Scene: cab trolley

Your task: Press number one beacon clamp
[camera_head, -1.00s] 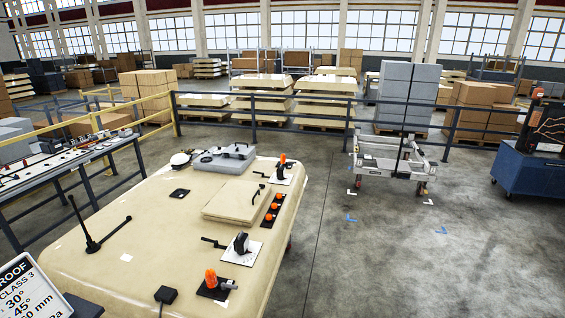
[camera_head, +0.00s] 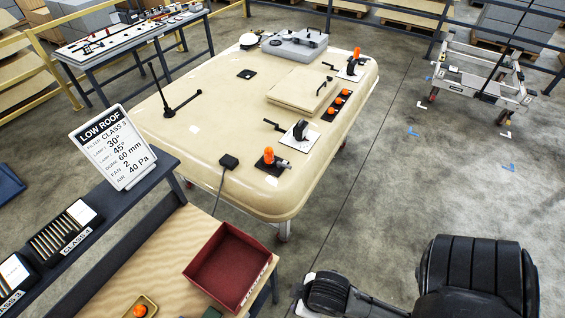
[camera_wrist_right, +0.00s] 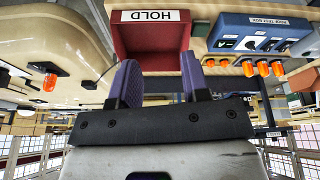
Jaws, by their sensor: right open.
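The cream cab roof (camera_head: 225,150) stands in the middle of the head view. On its near end an orange beacon (camera_head: 269,155) stands on a dark base. Beside it a black lever clamp (camera_head: 301,131) sits on a white plate. A second similar clamp (camera_head: 352,67) is at the far end, beside another orange beacon (camera_head: 356,52). I cannot read which clamp is number one. In the right wrist view my right gripper (camera_wrist_right: 161,82) is open and empty, its purple fingers apart in front of the red HOLD tray (camera_wrist_right: 122,42). My left gripper is out of view.
The red tray (camera_head: 205,250) lies on a wooden bench (camera_head: 150,262) below the LOW ROOF sign (camera_head: 113,150). Three orange pieces (camera_head: 338,101) stand on a black strip on the roof. A blue test box (camera_wrist_right: 250,32) is on the bench.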

